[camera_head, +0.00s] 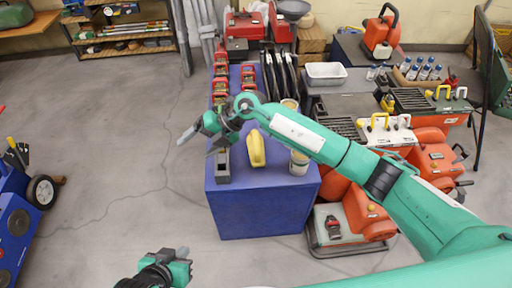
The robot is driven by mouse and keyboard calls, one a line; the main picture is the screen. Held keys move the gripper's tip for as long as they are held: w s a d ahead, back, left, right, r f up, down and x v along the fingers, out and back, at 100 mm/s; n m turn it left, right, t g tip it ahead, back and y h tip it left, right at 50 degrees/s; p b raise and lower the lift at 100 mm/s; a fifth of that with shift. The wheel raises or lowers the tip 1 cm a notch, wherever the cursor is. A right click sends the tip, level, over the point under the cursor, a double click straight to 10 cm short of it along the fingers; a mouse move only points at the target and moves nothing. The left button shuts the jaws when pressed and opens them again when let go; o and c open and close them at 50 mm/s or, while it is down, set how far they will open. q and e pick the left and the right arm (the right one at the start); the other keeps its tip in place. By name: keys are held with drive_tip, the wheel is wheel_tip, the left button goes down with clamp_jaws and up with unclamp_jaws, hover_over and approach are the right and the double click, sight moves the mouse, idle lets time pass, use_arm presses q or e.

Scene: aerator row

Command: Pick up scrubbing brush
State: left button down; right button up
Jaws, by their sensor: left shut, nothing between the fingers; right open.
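A yellow, rounded object (256,149) stands on the blue cabinet top (240,175); it may be the scrubbing brush, but I see no bristles. A dark grey block-like tool (223,164) is to its left, near the cabinet's left edge. My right gripper (200,142) is open and empty. It hangs over the cabinet's left edge, left of the yellow object and apart from it in the picture. My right arm covers part of the cabinet top. My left gripper (183,254) is shut and empty over the floor at the bottom, in front of the cabinet.
A can (299,162) stands right of the yellow object. Red-and-black items (220,85) line the cabinet's back left. Orange machines (435,160) and a white tray (326,74) are at right. A blue wheeled machine (15,225) is at left.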

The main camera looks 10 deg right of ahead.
drive_tip(key=w+d+f+h, duration=0.2)
drive_tip(key=w+d+h, duration=0.35)
drive_tip(key=d, duration=0.25)
drive_tip(key=r+m+t+h, duration=0.1)
drive_tip(key=h, duration=0.4)
hover_over(256, 139)
drive_tip(key=s, duration=0.1)
drive_tip(key=f, duration=0.4)
drive_tip(key=f+b, duration=0.1)
drive_tip(key=f, duration=0.2)
drive_tip(key=shift+d+f, duration=0.2)
drive_tip(key=shift+f, duration=0.2)
drive_tip(key=shift+w+a+f+b, duration=0.1)
drive_tip(key=shift+w+f+b, duration=0.2)
drive_tip(key=shift+f, duration=1.1)
drive_tip(key=shift+w+a+f+b, duration=0.1)
drive_tip(key=shift+f+b, duration=0.25)
drive_tip(key=shift+f, duration=1.05)
use_arm(q)
drive_tip(key=d+t+h, duration=0.1)
drive_tip(key=d, duration=0.1)
drive_tip(key=w+d+t, duration=0.1)
drive_tip(key=d+r+t+h, duration=0.1)
drive_tip(key=d+t, duration=0.1)
drive_tip(key=shift+w+d+h, duration=0.3)
use_arm(e)
drive_tip(key=c, duration=1.1)
